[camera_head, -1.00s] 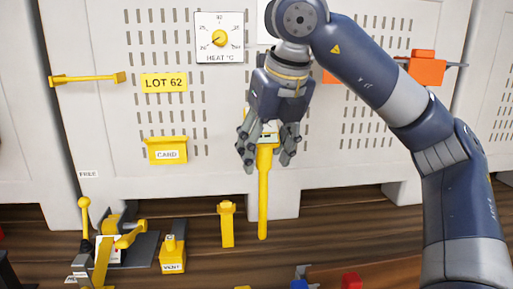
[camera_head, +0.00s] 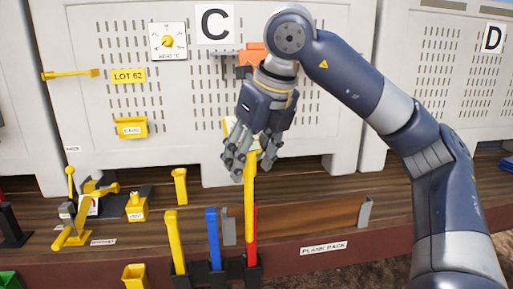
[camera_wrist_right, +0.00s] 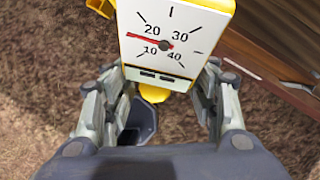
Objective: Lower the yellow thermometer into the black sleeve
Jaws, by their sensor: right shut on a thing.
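My right gripper (camera_head: 240,158) is shut on the yellow thermometer (camera_head: 250,200) and holds it with its long stem pointing down, nearly upright. In the right wrist view the thermometer's white dial (camera_wrist_right: 172,62) sits just beyond the fingers, with a red needle between 10 and 20. In the head view the lower stem passes in front of a red upright piece (camera_head: 254,247). Black holders (camera_head: 216,277) stand at the foot of the red, blue and yellow pieces. I cannot tell which is the black sleeve, or whether the stem tip touches anything. My left gripper is out of view.
A yellow upright piece (camera_head: 176,243) and a blue one (camera_head: 212,240) stand left of the stem. A brown panel (camera_head: 310,223) lies to the right. Yellow levers (camera_head: 78,215) and a vent block (camera_head: 137,207) are at left. White perforated crates stand behind.

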